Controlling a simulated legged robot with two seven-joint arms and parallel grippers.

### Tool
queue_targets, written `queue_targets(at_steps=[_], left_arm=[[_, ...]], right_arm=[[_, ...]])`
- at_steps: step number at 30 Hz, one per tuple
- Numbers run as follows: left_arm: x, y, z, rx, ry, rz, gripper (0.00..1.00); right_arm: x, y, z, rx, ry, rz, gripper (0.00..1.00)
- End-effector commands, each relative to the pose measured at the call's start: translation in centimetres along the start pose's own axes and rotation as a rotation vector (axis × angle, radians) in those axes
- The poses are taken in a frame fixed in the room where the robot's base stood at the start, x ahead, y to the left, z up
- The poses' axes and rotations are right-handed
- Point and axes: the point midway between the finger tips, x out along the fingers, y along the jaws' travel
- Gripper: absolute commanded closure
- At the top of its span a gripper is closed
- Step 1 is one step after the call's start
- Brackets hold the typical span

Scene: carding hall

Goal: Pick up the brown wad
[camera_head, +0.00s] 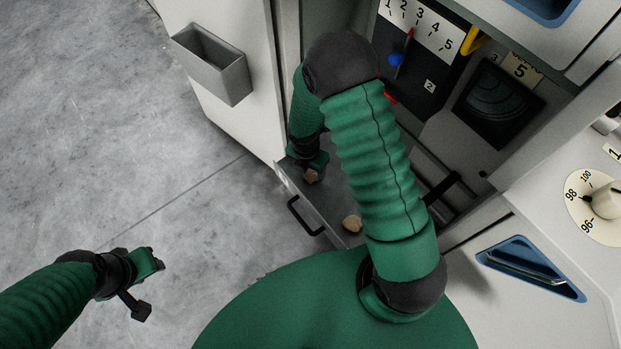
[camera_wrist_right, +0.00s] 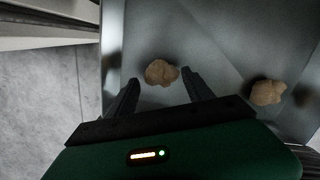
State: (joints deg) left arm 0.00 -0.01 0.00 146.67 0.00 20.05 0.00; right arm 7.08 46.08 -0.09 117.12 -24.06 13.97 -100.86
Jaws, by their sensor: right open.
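Two brown wads lie on the grey metal floor of an open tray (camera_head: 325,205) low in the machine. One wad (camera_head: 312,176) is at my right gripper (camera_head: 316,168); the other wad (camera_head: 352,223) lies nearer to me. In the right wrist view the first wad (camera_wrist_right: 161,72) lies between and just ahead of the open right fingers (camera_wrist_right: 160,80), not gripped. The second wad (camera_wrist_right: 267,92) lies to the right, outside the fingers. My right arm hides part of the tray in the head view. My left gripper (camera_head: 152,262) is over bare floor at lower left, its fingers unclear.
The tray has a black handle (camera_head: 304,216) on its outer side. A grey bin (camera_head: 211,63) hangs on the white door at its left. A blue recessed handle (camera_head: 530,268) and a dial (camera_head: 603,202) are at right. The concrete floor at left is clear.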

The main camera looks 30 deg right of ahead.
Motion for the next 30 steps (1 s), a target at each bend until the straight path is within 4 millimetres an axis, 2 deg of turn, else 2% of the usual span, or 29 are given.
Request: queue_targets(at_steps=[1, 3, 10, 23, 24, 30], left_arm=[[1.2, 0.0, 0.3, 0.0, 0.0, 0.0, 0.64], [1.49, 0.0, 0.37, 0.0, -0.001, 0.0, 0.64], [1.24, 0.0, 0.3, 0.0, 0.0, 0.0, 0.64], [1.25, 0.0, 0.3, 0.0, 0.0, 0.0, 0.64], [1.25, 0.0, 0.3, 0.0, 0.0, 0.0, 0.64], [1.25, 0.0, 0.31, 0.0, 0.0, 0.0, 0.64]], right_arm=[[1.71, -0.06, -0.18, -0.002, 0.001, -0.003, 0.4], [2.49, -0.07, -0.13, -0.002, 0.001, -0.003, 0.4], [2.35, -0.05, -0.04, -0.001, 0.0, 0.0, 0.41], [2.36, -0.04, -0.05, -0.001, 0.0, -0.001, 0.97], [2.36, -0.04, -0.05, -0.001, 0.0, -0.001, 1.0], [2.35, -0.04, -0.05, -0.001, 0.0, -0.001, 1.0]])
